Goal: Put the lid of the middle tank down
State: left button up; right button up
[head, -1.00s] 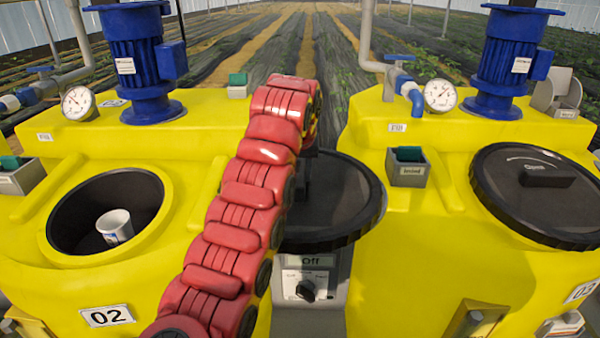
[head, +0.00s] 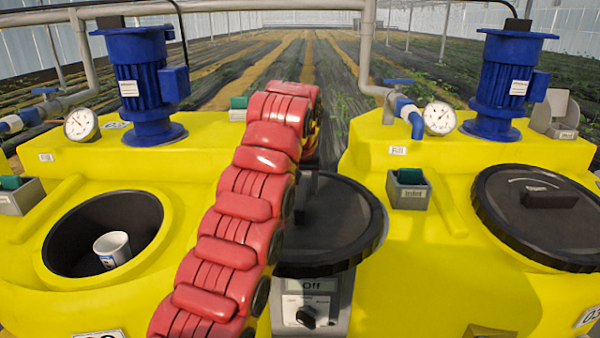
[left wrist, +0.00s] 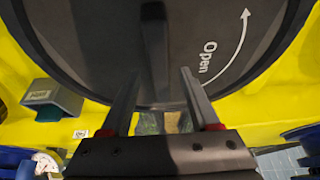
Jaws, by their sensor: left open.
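A round black lid (head: 345,215) lies flat between tank 02 and tank 03 in the head view, above a grey control box. My red left arm covers its left part. In the left wrist view the lid (left wrist: 215,85), marked "Open" with a curved arrow, fills the top. Its dark bar handle (left wrist: 154,45) lies ahead of and between the fingertips of my left gripper (left wrist: 160,75). The gripper is open and apart from the handle as far as I can tell. The open mouth of the left tank (head: 70,235) holds a white cup (head: 113,249). My right gripper is not seen.
The right tank's black lid (head: 540,235) sits over its mouth. The control box (head: 305,305) reads "Off". Blue motors (head: 145,85) and pressure gauges (head: 440,117) stand at the back of the tanks. A small grey holder (head: 408,190) is on the right tank.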

pick_arm(q)
jog(key=p+v, duration=0.1)
jog(key=v, duration=0.1)
jog(key=p+v, duration=0.1)
jog(key=v, duration=0.2)
jog(key=shift+w+d+r, duration=0.2)
jog(key=shift+s+r+p, duration=0.4)
jog(key=shift+p, duration=0.3)
jog(key=shift+p+v, duration=1)
jog(key=shift+s+a+r+p, duration=0.2)
jog(key=shift+s+r+p, duration=0.05)
jog(key=shift+r+p, duration=0.15)
jog(key=shift+f, duration=0.1)
